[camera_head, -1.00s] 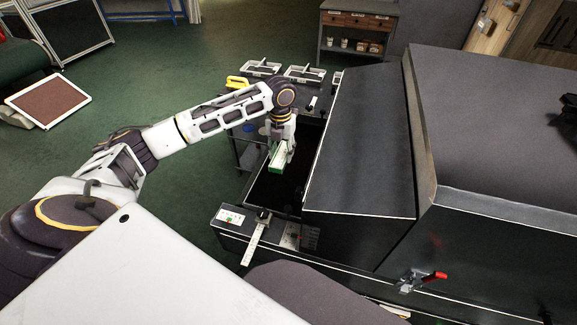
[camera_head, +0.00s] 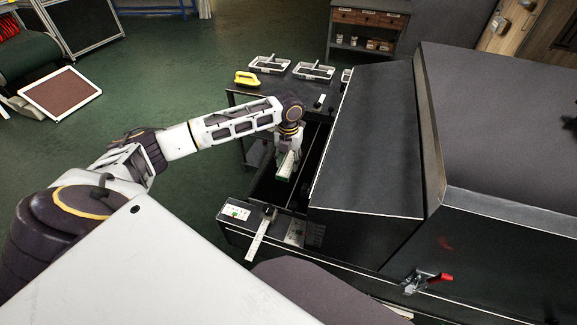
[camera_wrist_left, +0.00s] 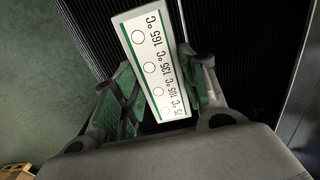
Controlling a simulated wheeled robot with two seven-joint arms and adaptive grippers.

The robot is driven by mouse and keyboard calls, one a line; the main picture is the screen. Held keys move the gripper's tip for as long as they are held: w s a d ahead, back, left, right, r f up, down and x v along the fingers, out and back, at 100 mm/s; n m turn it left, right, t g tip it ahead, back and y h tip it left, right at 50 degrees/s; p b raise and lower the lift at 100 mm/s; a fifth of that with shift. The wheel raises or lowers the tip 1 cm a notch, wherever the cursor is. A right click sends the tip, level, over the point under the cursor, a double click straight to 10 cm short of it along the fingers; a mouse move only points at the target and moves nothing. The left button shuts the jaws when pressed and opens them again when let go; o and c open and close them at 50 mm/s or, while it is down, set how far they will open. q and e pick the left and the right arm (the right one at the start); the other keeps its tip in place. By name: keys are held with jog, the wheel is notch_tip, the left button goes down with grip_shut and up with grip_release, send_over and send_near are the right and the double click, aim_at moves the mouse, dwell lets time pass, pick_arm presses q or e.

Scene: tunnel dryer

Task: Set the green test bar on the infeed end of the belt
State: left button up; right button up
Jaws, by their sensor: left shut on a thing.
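The green test bar (camera_wrist_left: 150,50) has a white label face with a column of circles and temperatures. In the left wrist view it lies between the two fingers of my left gripper (camera_wrist_left: 155,95), which is shut on it. In the head view the bar (camera_head: 286,166) hangs below the left gripper (camera_head: 287,150), over the dark open infeed end of the belt (camera_head: 268,188). In the left wrist view the ribbed black belt (camera_wrist_left: 230,35) lies beneath the bar. I cannot tell whether the bar touches it. My right gripper is not in view.
The dryer's sloping dark hood (camera_head: 365,140) stands just right of the arm. A small panel with a green button (camera_head: 236,212) and a metal ruler-like strip (camera_head: 259,236) are at the near edge. A yellow-handled item (camera_head: 247,78) and trays (camera_head: 314,70) sit on the table behind.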

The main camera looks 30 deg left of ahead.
aim_at(289, 162)
pick_arm(q)
jog(key=shift+f, duration=1.45)
jog(key=shift+f, duration=0.1)
jog(key=o, duration=1.1)
notch_tip(289, 162, up, 12)
jog(key=shift+r, duration=0.15)
jog(key=shift+d, duration=0.1)
